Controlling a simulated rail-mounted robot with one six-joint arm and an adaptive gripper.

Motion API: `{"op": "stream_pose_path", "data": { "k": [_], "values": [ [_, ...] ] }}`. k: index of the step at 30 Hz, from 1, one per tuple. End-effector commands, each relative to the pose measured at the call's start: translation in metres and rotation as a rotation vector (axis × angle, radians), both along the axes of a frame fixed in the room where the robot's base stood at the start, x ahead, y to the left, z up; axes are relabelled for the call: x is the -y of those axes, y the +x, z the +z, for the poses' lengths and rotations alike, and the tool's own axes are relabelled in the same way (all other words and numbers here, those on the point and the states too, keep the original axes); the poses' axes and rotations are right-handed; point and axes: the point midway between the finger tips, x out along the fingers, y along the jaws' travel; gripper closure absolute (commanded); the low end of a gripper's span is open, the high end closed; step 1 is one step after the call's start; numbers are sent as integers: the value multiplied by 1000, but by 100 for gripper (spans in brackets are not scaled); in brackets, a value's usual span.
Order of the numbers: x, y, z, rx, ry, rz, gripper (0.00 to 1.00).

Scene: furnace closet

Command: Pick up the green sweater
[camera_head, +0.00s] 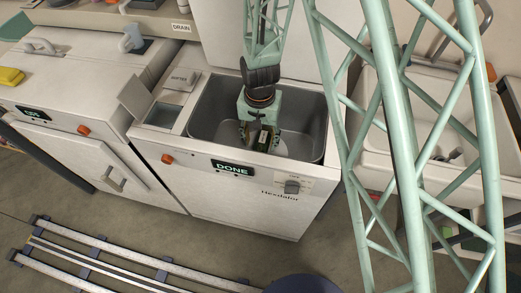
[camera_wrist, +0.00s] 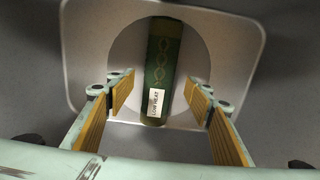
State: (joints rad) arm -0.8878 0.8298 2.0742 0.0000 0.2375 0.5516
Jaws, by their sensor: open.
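The green sweater (camera_wrist: 165,60) is a narrow dark green bundle with a braided pattern and a white "LOW HEAT" tag. In the wrist view it lies over a pale round-centred plate at the bottom of the tub. In the head view it shows as a small dark green piece with a pale tag (camera_head: 264,140), partly hidden by my gripper. My gripper (camera_head: 259,137) is down inside the open grey tub (camera_head: 313,125). Its yellow-padded fingers (camera_wrist: 160,100) are open, one on each side of the sweater, with visible gaps between pads and sweater.
The tub's walls surround my gripper. The white machine (camera_head: 235,188) has a "DONE" display and a knob. A second white machine (camera_head: 75,80) stands left, with a yellow object (camera_head: 10,77) on it. A white sink (camera_head: 440,120) is at right. Metal rails (camera_head: 120,260) run along the floor.

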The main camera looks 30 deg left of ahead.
Motion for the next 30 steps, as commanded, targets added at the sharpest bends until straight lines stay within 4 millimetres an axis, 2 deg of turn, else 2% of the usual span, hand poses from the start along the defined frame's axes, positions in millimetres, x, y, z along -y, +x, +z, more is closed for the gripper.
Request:
{"op": "stream_pose_path", "data": {
  "k": [11,24,30],
  "values": [
    [0,0,-5,-1,0,0,52],
    [2,1,-46,-2,-2,0,52],
    [2,2,-52,0,0,0,52]
  ]
}}
